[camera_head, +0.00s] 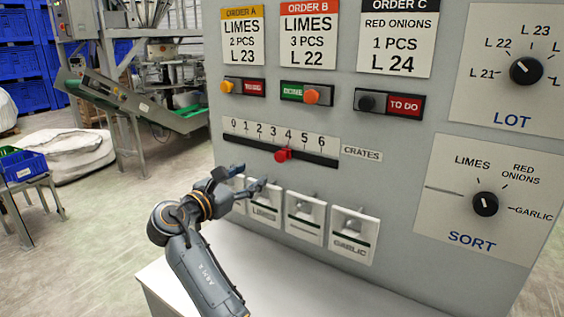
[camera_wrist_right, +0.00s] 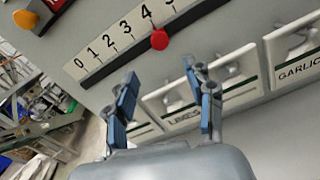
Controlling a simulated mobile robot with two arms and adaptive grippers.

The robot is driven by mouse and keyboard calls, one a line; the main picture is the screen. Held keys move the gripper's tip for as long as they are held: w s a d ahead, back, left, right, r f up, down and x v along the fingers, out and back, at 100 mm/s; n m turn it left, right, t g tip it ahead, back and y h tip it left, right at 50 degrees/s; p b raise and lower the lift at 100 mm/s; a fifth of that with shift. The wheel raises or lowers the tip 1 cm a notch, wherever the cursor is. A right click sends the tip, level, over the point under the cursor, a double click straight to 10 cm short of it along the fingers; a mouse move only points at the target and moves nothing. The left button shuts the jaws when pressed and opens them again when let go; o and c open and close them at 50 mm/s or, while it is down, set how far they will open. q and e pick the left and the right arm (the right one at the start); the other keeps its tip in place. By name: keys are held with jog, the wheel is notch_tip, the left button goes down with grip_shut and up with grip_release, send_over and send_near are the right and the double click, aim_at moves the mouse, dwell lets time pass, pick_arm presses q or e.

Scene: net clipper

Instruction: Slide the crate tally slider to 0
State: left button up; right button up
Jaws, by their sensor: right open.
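The crate tally slider is a red knob (camera_head: 283,155) on a dark slot (camera_head: 245,143) under a white scale marked 0 to 6 on the grey panel. The red knob also shows in the wrist view (camera_wrist_right: 159,39), close to the 4 mark. The 0 mark (camera_head: 235,124) is at the scale's left end. My right gripper (camera_head: 251,177) is open and empty, below and left of the knob and apart from it. In the wrist view its fingers (camera_wrist_right: 160,75) point up toward the slot, with the knob beyond them. My left gripper is not in view.
Below the slider are several labelled switch plates (camera_head: 305,217), partly behind my right gripper. Above are order cards and buttons (camera_head: 312,96). The LOT dial (camera_head: 526,71) and SORT dial (camera_head: 485,204) are at right. A white ledge (camera_head: 270,270) lies under the panel.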

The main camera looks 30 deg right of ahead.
aim_at(278, 159)
jog(key=p+x, duration=0.3)
jog(key=x, duration=0.9)
jog(key=shift+s+r, duration=0.1)
jog(key=shift+s, duration=0.05)
jog(key=shift+w+d, duration=0.3)
jog(key=shift+d, duration=0.3)
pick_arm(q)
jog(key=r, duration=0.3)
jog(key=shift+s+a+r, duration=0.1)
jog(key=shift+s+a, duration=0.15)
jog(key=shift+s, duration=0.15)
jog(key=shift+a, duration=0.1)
pick_arm(e)
jog(key=shift+c, duration=0.9)
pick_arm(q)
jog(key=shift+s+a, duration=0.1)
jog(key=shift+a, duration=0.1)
pick_arm(e)
grip_shut()
